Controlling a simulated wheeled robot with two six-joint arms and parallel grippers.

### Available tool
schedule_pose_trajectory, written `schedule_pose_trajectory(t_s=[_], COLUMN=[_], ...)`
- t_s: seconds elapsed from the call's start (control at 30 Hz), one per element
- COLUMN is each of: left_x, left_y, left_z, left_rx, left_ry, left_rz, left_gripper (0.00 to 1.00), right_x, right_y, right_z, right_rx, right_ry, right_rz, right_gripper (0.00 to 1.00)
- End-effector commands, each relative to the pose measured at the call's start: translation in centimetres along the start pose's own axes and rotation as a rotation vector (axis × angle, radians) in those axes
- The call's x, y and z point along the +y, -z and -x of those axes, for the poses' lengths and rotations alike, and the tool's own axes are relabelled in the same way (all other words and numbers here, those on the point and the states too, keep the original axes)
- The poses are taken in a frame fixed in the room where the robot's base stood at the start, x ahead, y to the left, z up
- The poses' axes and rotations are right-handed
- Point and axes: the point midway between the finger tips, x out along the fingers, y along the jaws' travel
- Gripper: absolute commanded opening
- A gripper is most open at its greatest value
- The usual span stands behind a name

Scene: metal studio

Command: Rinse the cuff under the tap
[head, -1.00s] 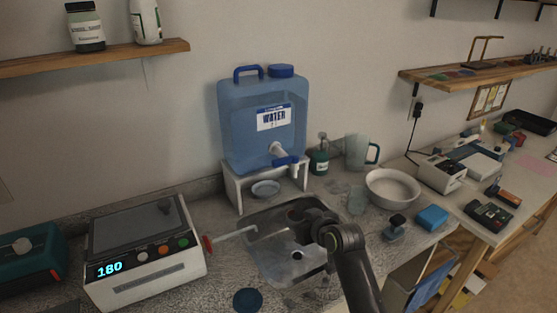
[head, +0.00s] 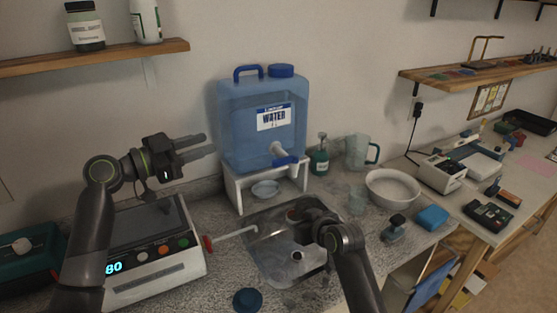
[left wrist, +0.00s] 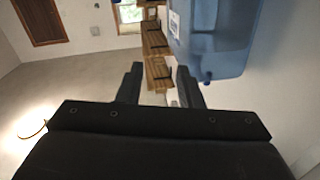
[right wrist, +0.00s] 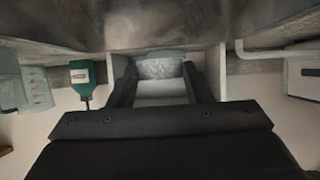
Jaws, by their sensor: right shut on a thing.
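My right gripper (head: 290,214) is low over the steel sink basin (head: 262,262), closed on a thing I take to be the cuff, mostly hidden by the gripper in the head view. In the right wrist view, a pale grey curved piece (right wrist: 160,66) shows between the fingertips; I cannot tell it clearly from the dish behind. My left gripper (head: 208,147) is open and empty, raised left of the blue water container (head: 235,125). No stream of water is visible.
The container stands on a white stand (head: 233,192) with a small dish (head: 266,189) beneath. A white device (head: 165,268) and a red-ended white rod (head: 232,236) lie left of the sink. A soap bottle (head: 320,160), jug (head: 357,152) and white bowl (head: 393,203) stand right.

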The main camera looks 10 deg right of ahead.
Motion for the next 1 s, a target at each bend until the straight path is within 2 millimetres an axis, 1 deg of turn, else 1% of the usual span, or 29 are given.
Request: schedule_pose_trajectory(t_s=[0.03,0.1,0.2,0.3,0.47,0.57,0.8,0.9,1.0], left_x=[1.4,3.0,4.7,5.7,6.3,6.5,7.2,7.5,7.5], left_y=[-1.5,-3.0,-4.4,-5.2,-5.4,-5.3,-5.2,-5.2,-5.2], left_z=[-1.3,-2.5,-3.7,-4.4,-5.6,-7.1,-12.0,-13.8,-15.0], left_rx=[0.003,0.003,0.004,0.005,0.008,0.008,0.008,0.007,0.008], left_ry=[-0.031,-0.065,-0.102,-0.122,-0.134,-0.135,-0.135,-0.135,-0.132], left_rz=[0.039,0.078,0.117,0.139,0.150,0.150,0.150,0.149,0.149], left_gripper=[0.33,0.33,0.33,0.33,0.33,0.33,0.33,0.33,0.33], right_x=[0.0,0.0,0.0,0.0,0.0,0.0,0.0,0.0,0.0], right_y=[0.0,0.0,0.0,0.0,0.0,0.0,0.0,0.0,0.0], right_z=[0.0,0.0,0.0,0.0,0.0,0.0,0.0,0.0,0.0], right_rx=[0.000,0.000,0.000,0.000,0.000,0.000,0.000,0.000,0.000], right_ry=[0.000,0.000,0.000,0.000,0.000,0.000,0.000,0.000,0.000], right_rz=[0.000,0.000,0.000,0.000,0.000,0.000,0.000,0.000,0.000], right_gripper=[0.23,0.23,0.23,0.23,0.23,0.23,0.23,0.23,0.23])
